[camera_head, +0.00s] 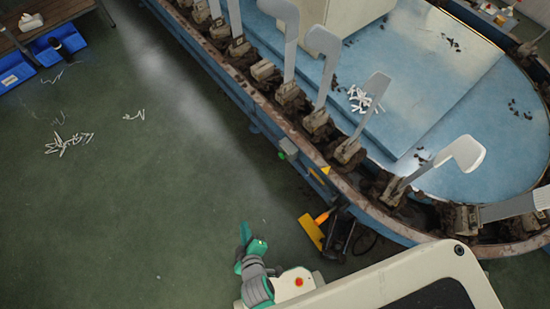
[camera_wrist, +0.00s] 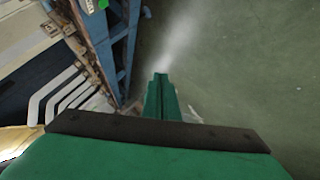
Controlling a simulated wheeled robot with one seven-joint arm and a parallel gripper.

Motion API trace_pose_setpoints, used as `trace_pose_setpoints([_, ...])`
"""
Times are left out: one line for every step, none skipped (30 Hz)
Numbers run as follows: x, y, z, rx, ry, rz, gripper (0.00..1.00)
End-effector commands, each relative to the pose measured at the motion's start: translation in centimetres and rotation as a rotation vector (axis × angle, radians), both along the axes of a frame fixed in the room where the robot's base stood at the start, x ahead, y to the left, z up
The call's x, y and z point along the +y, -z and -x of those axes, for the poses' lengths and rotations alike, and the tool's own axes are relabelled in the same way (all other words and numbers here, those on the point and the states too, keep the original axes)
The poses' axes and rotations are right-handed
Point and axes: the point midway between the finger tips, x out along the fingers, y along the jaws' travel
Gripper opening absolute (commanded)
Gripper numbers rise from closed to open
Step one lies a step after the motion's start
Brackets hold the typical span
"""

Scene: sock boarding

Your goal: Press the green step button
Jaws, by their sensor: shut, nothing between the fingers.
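The green step button (camera_head: 288,147) appears as a small green box on the outer side of the machine's rim. In the wrist view a green patch (camera_wrist: 89,5) at the top left edge, on the machine's side, looks like the same button. My green gripper (camera_head: 246,236) is over the floor, below and left of the button in the head view, and apart from it. In the wrist view its fingers (camera_wrist: 161,78) are together with nothing between them, and the button lies up and to the left of them.
The blue oval machine (camera_head: 475,80) carries several pale foot-shaped boards (camera_head: 323,45) on its rim. A yellow pedal-like piece (camera_head: 311,231) stands by its base near my arm. Blue bins (camera_head: 14,70) are at the top left. Scattered white pieces (camera_head: 68,143) lie on the otherwise open green floor.

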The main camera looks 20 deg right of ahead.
Motion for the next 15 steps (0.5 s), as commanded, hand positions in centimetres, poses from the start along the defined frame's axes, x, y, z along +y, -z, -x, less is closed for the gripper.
trace_pose_setpoints([0.1, 1.6, -1.6, 0.035, -0.038, 0.070, 0.00])
trace_pose_setpoints([0.1, 2.7, -2.2, 0.062, -0.063, 0.116, 0.00])
trace_pose_setpoints([0.1, 3.9, -3.2, 0.097, -0.097, 0.178, 0.00])
trace_pose_setpoints([0.1, 4.8, -3.9, 0.123, -0.123, 0.225, 0.00])
trace_pose_setpoints([0.0, 5.6, -4.6, 0.151, -0.149, 0.271, 0.00])
trace_pose_setpoints([-0.2, 6.6, -5.7, 0.187, -0.183, 0.334, 0.00])
trace_pose_setpoints([-0.4, 7.3, -6.4, 0.215, -0.209, 0.381, 0.00])
trace_pose_setpoints([-0.5, 7.9, -7.2, 0.243, -0.234, 0.428, 0.00])
trace_pose_setpoints([-0.9, 8.6, -8.2, 0.282, -0.267, 0.490, 0.00])
trace_pose_setpoints([-1.2, 9.0, -9.1, 0.309, -0.292, 0.536, 0.00])
trace_pose_setpoints([-1.5, 9.4, -9.9, 0.338, -0.315, 0.582, 0.00])
trace_pose_setpoints([-2.0, 9.8, -11.0, 0.380, -0.344, 0.644, 0.00])
trace_pose_setpoints([-2.5, 10.1, -11.8, 0.411, -0.365, 0.689, 0.00])
trace_pose_setpoints([-3.0, 10.2, -12.6, 0.443, -0.386, 0.734, 0.00])
trace_pose_setpoints([-3.6, 10.3, -13.8, 0.487, -0.413, 0.793, 0.00])
